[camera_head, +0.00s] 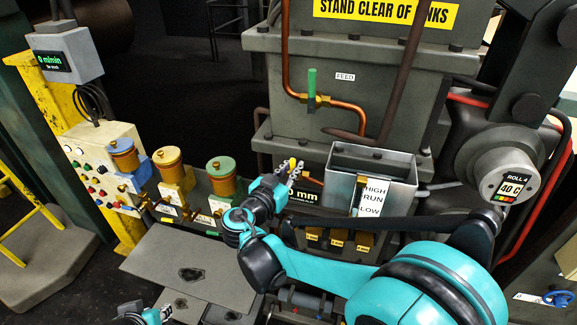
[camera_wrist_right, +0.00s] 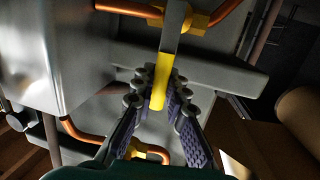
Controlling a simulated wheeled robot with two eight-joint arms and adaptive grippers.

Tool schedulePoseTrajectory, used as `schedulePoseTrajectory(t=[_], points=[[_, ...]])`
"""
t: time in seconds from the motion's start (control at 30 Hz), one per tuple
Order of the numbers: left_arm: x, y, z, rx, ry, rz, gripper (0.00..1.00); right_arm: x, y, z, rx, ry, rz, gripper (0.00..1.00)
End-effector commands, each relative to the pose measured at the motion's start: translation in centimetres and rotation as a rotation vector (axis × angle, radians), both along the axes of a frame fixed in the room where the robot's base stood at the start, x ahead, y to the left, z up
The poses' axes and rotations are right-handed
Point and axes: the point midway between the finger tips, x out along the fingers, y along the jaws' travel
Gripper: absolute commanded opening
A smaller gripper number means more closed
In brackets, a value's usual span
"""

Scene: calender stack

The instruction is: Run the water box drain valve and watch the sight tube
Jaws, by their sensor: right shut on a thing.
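The water box (camera_head: 345,160) is an open metal box on the machine. A label on its front reads HIGH, RUN, LOW, and the thin sight tube (camera_head: 357,195) stands beside it; its water level is too small to read. My right gripper (camera_head: 293,170) is left of the box, shut on the yellow valve handle (camera_head: 293,163). In the right wrist view the yellow sleeve of the lever (camera_wrist_right: 160,85) lies between the fingers (camera_wrist_right: 158,95), below a brass fitting (camera_wrist_right: 198,20) on copper pipe. My left gripper (camera_head: 152,316) shows only partly at the bottom edge.
A green-handled valve (camera_head: 311,88) sits on the copper feed pipe above. Brass blocks (camera_head: 338,240) are below the box. The roll housing (camera_head: 490,165) is right.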

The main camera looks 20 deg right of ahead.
Motion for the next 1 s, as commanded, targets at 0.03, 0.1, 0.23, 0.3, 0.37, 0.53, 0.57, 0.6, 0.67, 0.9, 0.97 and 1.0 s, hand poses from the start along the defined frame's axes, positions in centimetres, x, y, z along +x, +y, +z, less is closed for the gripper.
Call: schedulePoseTrajectory(t=[0.03,0.1,0.23,0.3,0.37,0.53,0.57,0.6,0.67,0.9,0.97,1.0], points=[[0.0,0.0,0.0,0.000,0.000,0.000,0.28,0.0,-0.1,-0.1,0.003,-0.001,-0.002,0.00],[0.0,0.0,0.0,0.000,0.000,0.000,0.28,0.0,0.0,-0.1,0.002,-0.001,-0.002,0.00],[0.0,0.0,0.0,0.000,0.000,0.000,0.28,0.0,0.0,-0.1,0.001,0.000,-0.002,0.21],[0.0,0.0,0.0,0.000,0.000,0.000,0.28,0.0,0.0,-0.1,0.001,0.000,-0.002,0.35],[0.0,0.0,0.0,0.000,0.000,0.000,0.28,0.0,0.0,-0.1,0.001,0.001,-0.002,0.35],[0.0,0.0,0.0,0.000,0.000,0.000,0.28,0.0,0.0,-0.1,-0.001,0.001,-0.001,0.35],[0.0,0.0,0.0,0.000,0.000,0.000,0.28,0.0,0.0,-0.1,-0.001,0.001,-0.001,0.35],[0.0,0.0,0.0,0.000,0.000,0.000,0.28,-0.1,0.1,0.0,-0.001,0.001,-0.001,0.35],[0.0,0.0,0.0,0.000,0.000,0.000,0.28,-0.3,0.3,0.0,-0.001,0.001,0.000,0.35],[0.0,0.0,0.0,0.000,0.000,0.000,0.28,-3.2,3.5,0.4,0.000,0.000,0.005,0.35],[0.0,0.0,0.0,0.000,0.000,0.000,0.28,-4.2,4.4,0.5,0.000,0.000,0.005,0.35],[0.0,0.0,0.0,0.000,0.000,0.000,0.28,-4.9,5.0,0.6,-0.001,0.000,0.004,0.35]])
